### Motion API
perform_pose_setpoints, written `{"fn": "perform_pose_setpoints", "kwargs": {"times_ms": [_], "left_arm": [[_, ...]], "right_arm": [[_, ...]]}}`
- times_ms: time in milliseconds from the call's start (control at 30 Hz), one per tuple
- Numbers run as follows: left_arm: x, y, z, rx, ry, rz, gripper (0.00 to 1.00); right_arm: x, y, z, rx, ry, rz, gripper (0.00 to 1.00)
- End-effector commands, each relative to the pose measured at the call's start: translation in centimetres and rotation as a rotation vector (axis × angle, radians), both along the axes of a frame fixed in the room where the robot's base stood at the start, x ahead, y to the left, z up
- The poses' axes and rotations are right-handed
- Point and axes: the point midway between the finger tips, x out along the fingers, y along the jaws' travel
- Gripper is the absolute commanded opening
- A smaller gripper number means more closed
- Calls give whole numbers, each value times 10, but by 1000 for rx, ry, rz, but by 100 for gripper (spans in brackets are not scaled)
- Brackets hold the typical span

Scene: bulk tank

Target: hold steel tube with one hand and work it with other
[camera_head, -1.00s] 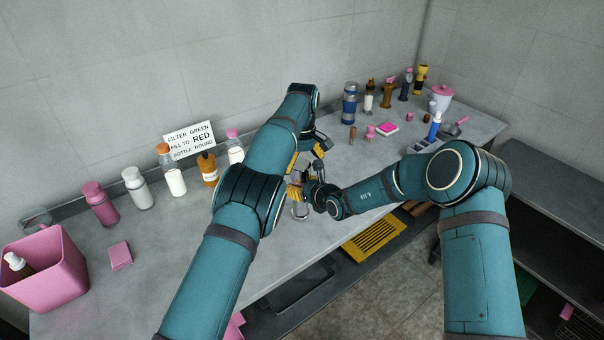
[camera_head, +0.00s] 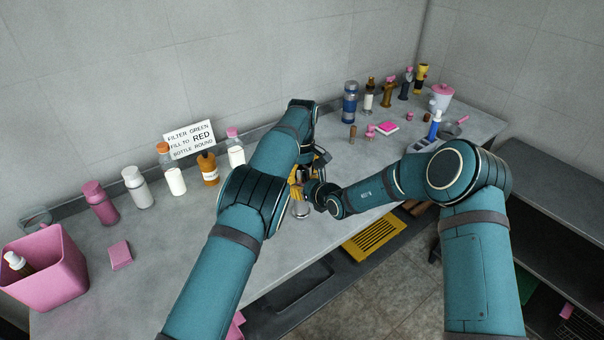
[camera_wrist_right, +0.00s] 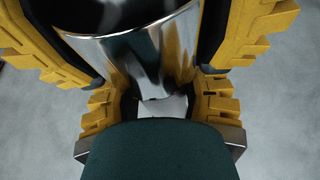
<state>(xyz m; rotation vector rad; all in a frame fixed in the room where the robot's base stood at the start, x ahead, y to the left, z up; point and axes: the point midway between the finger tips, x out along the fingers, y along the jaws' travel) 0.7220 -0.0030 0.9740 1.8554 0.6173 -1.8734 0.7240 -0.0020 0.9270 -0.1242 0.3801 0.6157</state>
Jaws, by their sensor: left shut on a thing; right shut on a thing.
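The steel tube (camera_head: 300,210) stands upright near the front edge of the worktop, mostly hidden by my arms in the head view. In the right wrist view, the shiny tube (camera_wrist_right: 140,50) lies between the yellow fingers of my right gripper (camera_wrist_right: 155,85), which is shut on it. In the head view, my right gripper (camera_head: 299,190) comes to the tube from the right. My left gripper (camera_head: 312,165) points down over the tube from behind and is shut; its fingertips and grasp on the tube's upper part are largely hidden by the arm.
Several bottles (camera_head: 174,172) and a sign (camera_head: 190,139) line the wall at left. A pink bin (camera_head: 45,270) and pink block (camera_head: 120,255) sit at far left. More bottles and a pink-lidded jar (camera_head: 440,98) stand at back right. The worktop (camera_head: 160,260) has free room at front left.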

Motion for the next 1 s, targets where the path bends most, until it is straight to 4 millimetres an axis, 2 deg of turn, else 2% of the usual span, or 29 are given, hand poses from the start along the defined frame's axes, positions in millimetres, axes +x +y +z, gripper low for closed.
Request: {"fn": "perform_pose_setpoints", "kwargs": {"times_ms": [33, 200, 500, 600, 900, 933, 1000], "left_arm": [[0, -3, -1, -5, -2, -2, 19], [0, -3, -1, -6, -4, -49, 19], [0, -3, -1, -6, -4, -456, 19], [0, -3, 0, -5, -5, -527, 19], [0, -4, 0, -5, -6, -547, 19], [0, -4, 0, -6, -7, -547, 68], [0, -4, 0, -5, -6, -547, 93]], "right_arm": [[-1, 5, 4, 5, -5, 7, 0], [-1, 6, 4, 6, -6, 9, 0], [-2, 8, 4, 7, -5, 12, 0], [-2, 8, 4, 6, -5, 13, 0], [-3, 9, 3, 6, -4, 15, 0], [-3, 9, 3, 6, -4, 15, 0], [-3, 9, 3, 6, -4, 15, 0]]}}
